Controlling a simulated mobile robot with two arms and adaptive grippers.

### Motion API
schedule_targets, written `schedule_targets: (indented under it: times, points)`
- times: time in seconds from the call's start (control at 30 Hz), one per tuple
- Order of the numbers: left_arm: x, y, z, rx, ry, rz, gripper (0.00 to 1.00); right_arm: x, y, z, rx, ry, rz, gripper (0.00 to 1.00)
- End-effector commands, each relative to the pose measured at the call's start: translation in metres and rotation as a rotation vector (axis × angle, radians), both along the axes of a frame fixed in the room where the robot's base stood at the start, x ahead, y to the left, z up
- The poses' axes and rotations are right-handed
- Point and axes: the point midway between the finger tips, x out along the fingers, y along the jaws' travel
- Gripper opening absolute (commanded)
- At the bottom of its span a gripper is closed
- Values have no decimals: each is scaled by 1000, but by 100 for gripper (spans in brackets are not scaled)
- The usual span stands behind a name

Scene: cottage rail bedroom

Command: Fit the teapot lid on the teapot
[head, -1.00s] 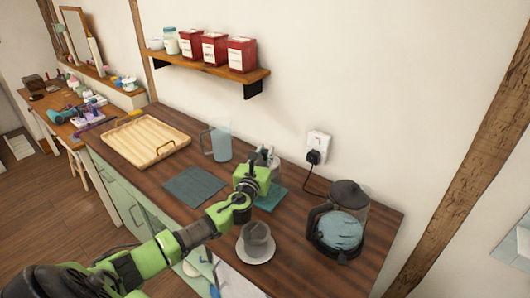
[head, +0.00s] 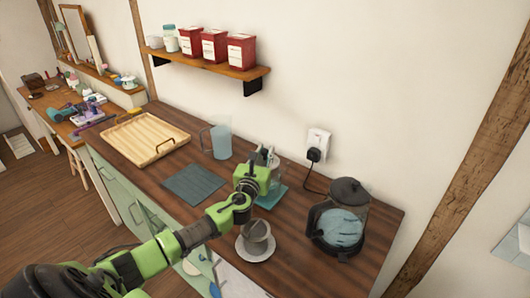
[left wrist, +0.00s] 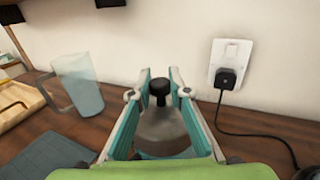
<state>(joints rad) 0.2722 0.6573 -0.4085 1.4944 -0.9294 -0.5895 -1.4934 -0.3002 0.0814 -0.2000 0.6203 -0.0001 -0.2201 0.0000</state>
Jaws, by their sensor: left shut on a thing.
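My left gripper (head: 267,157) is shut on the teapot lid, above the back of the counter. In the left wrist view, the lid (left wrist: 162,128) is a grey dome with a dark knob (left wrist: 160,90), between the two teal-lined fingers. A clear glass vessel that looks like the teapot (head: 273,175) stands on a teal mat (head: 272,196) behind and below the gripper, largely hidden by it. Whether the lid touches its rim cannot be told. My right gripper is not in view.
A cup (head: 257,231) on a saucer (head: 254,250) stands in front of my arm. A kettle (head: 338,228) stands to the right. A clear jug (head: 220,142), dark mat (head: 194,184) and wooden tray (head: 145,140) are left. A plug (head: 313,154) and cord are at the wall.

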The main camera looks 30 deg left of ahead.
Motion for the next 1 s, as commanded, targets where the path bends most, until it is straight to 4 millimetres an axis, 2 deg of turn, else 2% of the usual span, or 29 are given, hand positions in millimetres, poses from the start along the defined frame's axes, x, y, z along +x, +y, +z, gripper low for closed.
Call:
schedule_targets:
  times: [0.2, 0.23, 0.3, 0.73, 0.87, 1.0]
  points:
    - [0, 0, 0, 0, 0, 0, 0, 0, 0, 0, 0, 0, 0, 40]
    - [0, 0, 0, 0, 0, 0, 22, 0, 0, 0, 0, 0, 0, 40]
    - [0, 0, 0, 0, 0, 0, 37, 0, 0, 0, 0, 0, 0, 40]
    - [-5, -2, -1, 0, 0, 0, 37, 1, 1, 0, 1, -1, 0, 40]
    - [-20, -7, -2, -1, 2, -2, 37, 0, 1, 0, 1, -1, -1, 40]
    - [-46, -16, -2, 0, 3, -3, 37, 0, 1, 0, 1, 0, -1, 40]
